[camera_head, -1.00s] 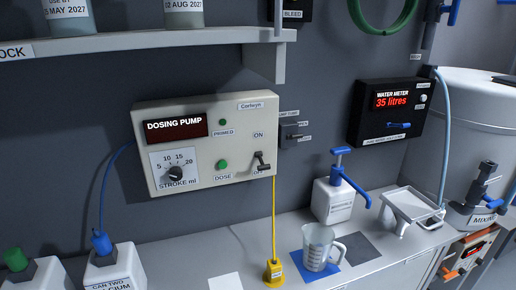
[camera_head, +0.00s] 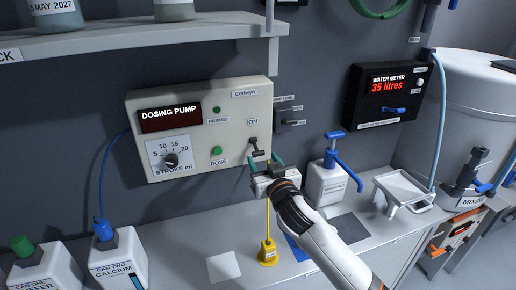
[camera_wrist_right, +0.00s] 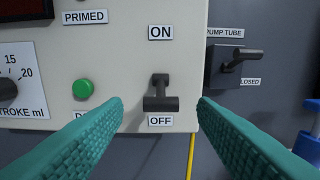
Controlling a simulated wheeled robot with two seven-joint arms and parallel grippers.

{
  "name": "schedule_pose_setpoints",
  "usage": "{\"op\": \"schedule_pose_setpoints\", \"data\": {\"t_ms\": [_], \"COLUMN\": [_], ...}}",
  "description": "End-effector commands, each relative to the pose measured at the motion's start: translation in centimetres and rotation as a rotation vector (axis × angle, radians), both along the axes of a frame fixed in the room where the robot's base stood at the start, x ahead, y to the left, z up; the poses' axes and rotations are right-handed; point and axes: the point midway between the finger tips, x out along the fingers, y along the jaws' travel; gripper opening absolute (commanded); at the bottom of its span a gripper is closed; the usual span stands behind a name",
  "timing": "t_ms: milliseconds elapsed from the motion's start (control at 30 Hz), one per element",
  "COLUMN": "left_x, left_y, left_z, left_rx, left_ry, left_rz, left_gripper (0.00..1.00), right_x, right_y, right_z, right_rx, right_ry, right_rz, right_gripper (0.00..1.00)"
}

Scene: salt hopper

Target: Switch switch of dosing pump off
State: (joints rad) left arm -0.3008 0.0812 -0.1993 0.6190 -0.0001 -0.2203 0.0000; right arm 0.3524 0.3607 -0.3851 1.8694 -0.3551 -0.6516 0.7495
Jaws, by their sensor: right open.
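The dosing pump (camera_head: 225,118) is a pale box on the wall with a dark display and green buttons. Its dark switch (camera_head: 254,148) sits at the lower right, below the ON label. In the right wrist view the switch (camera_wrist_right: 160,102) has a wide bar low, just above the OFF label (camera_wrist_right: 160,120), and a narrow stem upward; I cannot tell which way it is set. My right gripper (camera_head: 266,163) is open and empty, just in front of and below the switch. In the wrist view its teal fingers flank the switch without visible contact. My left gripper is out of view.
A pump tube valve (camera_wrist_right: 228,65) is close on the right. A yellow cable and plug (camera_head: 267,252) hang below the pump. A white dispenser (camera_head: 325,183) and a tray (camera_head: 402,190) stand right of my arm on the counter. White cans (camera_head: 118,255) stand left.

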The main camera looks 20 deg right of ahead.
Motion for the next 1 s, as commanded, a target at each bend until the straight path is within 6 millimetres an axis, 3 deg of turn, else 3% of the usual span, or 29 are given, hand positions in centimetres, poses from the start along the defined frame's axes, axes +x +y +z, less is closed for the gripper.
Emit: {"op": "schedule_pose_setpoints", "data": {"t_ms": [100, 300, 733, 1000], "left_x": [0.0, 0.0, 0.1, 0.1], "left_y": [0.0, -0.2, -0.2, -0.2], "left_z": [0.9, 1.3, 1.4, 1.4], "left_rx": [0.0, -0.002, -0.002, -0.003], "left_ry": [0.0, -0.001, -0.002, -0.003], "left_rz": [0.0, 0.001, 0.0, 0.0], "left_gripper": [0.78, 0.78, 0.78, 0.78], "right_x": [2.1, 4.3, 5.0, 5.0], "right_y": [0.1, 0.2, 0.2, 0.2], "right_z": [0.2, 0.1, -0.1, -0.1], "right_rx": [-0.001, 0.001, 0.0, 0.0], "right_ry": [0.001, 0.001, 0.001, 0.001], "right_rz": [0.0, 0.0, 0.001, 0.0], "right_gripper": [0.53, 0.53, 0.53, 0.09]}}
